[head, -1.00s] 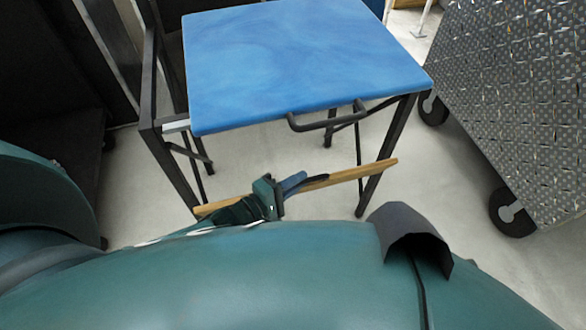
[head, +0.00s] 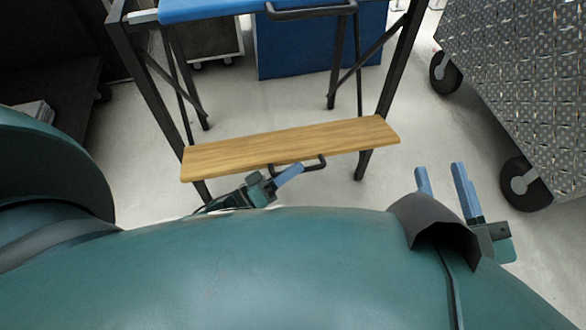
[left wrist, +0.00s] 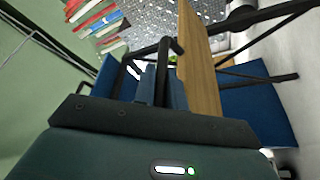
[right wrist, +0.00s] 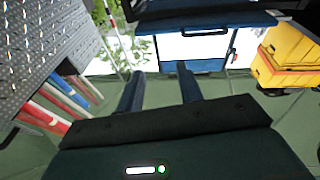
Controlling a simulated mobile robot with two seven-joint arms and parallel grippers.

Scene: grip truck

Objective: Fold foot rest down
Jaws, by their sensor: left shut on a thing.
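The foot rest is a wooden board (head: 290,146) slung between the dark legs of a metal frame (head: 392,85). Its broad face shows in the head view; I cannot tell its exact tilt. A dark handle (head: 321,163) sticks out from its near edge. My left gripper (head: 291,172) is shut on this handle. In the left wrist view the handle (left wrist: 176,47) rises at the fingers (left wrist: 162,85), beside the board (left wrist: 197,65). My right gripper (head: 443,180) is open and empty, right of the board; its fingers (right wrist: 160,90) stand apart in the right wrist view.
A blue top (head: 205,9) with its own dark handle (head: 310,11) sits above the board. A wheeled diamond-plate cart (head: 520,75) stands to the right. A dark shelf (head: 50,130) is at the left. Pale floor (head: 270,105) is clear between.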

